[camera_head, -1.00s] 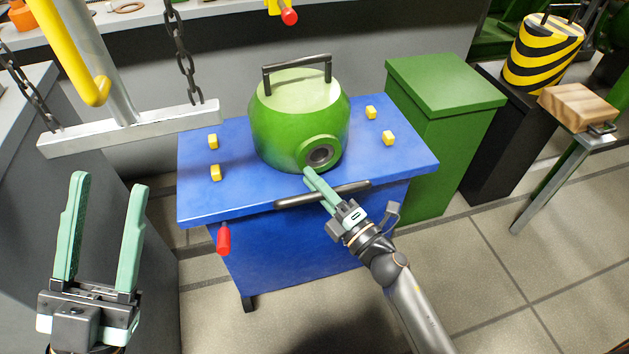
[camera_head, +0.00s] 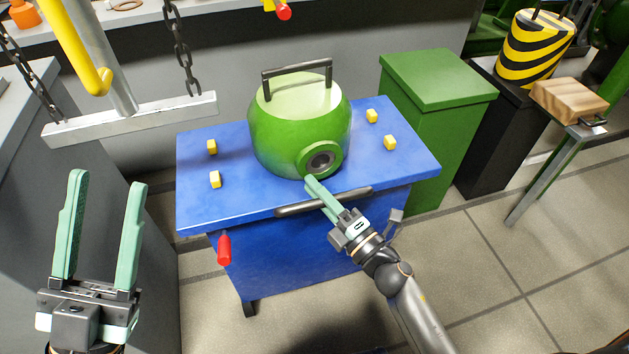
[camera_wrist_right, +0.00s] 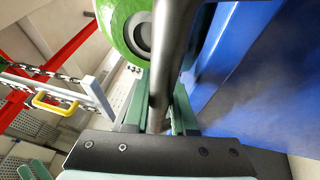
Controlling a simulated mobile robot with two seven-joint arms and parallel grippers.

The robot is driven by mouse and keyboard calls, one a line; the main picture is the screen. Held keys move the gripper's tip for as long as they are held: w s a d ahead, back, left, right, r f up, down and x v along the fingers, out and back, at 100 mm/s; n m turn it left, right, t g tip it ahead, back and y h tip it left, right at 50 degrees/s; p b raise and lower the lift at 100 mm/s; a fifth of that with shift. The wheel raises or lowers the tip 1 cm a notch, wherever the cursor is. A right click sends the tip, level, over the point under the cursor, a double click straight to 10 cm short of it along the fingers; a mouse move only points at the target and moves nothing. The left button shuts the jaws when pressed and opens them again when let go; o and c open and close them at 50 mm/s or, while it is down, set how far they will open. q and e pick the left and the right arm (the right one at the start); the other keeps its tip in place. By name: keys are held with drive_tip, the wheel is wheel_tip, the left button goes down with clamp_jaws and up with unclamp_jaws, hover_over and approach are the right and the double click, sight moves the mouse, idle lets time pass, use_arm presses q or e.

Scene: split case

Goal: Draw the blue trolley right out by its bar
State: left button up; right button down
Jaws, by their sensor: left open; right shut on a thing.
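The blue trolley (camera_head: 205,208) stands in the middle of the head view, with a dark bar (camera_head: 285,211) along its front edge. My right gripper (camera_head: 322,196) is shut on that bar near its middle. In the right wrist view the bar (camera_wrist_right: 172,50) runs between the two green fingers (camera_wrist_right: 160,112). A green rounded casing (camera_head: 275,130) with a dark top handle and a round front port sits on the trolley top, among several small yellow blocks. My left gripper (camera_head: 103,230) is open and empty, left of the trolley.
A metal beam (camera_head: 130,118) hangs on chains at the upper left. A green cabinet (camera_head: 425,130) stands close to the trolley's right side. A red handle (camera_head: 224,250) sticks out at the trolley's front left. Tiled floor is clear at the lower right.

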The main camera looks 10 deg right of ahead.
drive_tip(key=shift+w, duration=0.4)
drive_tip(key=c, duration=0.7)
unclamp_jaws()
drive_tip(key=shift+c, duration=0.2)
drive_tip(key=v, duration=1.2)
drive_tip(key=shift+s, duration=0.2)
drive_tip(key=shift+d, duration=0.1)
